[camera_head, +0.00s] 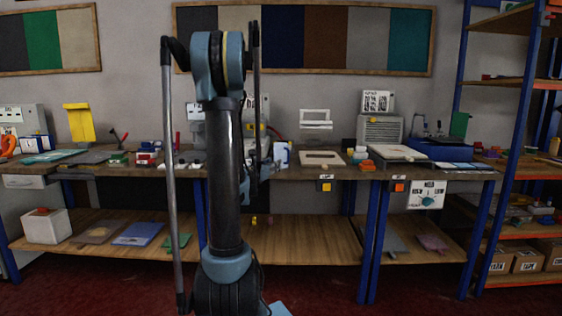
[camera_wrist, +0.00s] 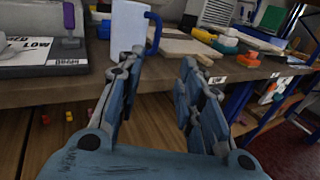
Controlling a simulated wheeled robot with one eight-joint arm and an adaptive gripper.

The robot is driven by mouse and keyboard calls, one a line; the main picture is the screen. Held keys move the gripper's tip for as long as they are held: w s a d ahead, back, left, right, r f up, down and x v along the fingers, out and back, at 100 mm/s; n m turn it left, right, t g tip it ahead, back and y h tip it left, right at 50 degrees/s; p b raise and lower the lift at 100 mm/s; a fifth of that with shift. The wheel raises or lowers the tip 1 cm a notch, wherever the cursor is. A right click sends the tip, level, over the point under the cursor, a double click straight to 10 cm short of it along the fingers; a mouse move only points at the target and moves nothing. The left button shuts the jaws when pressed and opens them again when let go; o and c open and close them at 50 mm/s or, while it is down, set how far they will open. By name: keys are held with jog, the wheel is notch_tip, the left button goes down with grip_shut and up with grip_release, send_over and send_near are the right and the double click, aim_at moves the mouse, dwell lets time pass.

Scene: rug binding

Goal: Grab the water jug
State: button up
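A white jug with a blue handle (camera_wrist: 128,30) stands upright on the workbench near its front edge in the wrist view. In the head view the jug (camera_head: 281,156) is just right of my arm, partly hidden by it. My gripper (camera_wrist: 161,68) is open and empty, its two fingers spread apart. The jug appears beyond the left finger, whose tip overlaps its lower part in the picture. I cannot tell whether they touch. The handle is on the jug's right side, toward the gap between the fingers.
The workbench (camera_wrist: 40,94) edge runs across in front of my gripper. A purple-and-grey device with a printed sheet (camera_wrist: 38,58) is left of the jug. A pale board (camera_wrist: 188,47) and several coloured blocks are to the right. A blue shelf rack (camera_head: 478,130) stands at far right.

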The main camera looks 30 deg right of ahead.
send_near(283, 157)
jog(key=s+d+r, duration=0.1)
jog(key=s+d, duration=0.2)
jog(key=shift+w+x, duration=0.15)
jog(key=shift+x, duration=1.4)
jog(key=shift+w+x, duration=0.15)
jog(key=shift+x, duration=1.45)
jog(key=shift+a+f, duration=0.15)
jog(key=shift+a, duration=0.1)
grip_shut()
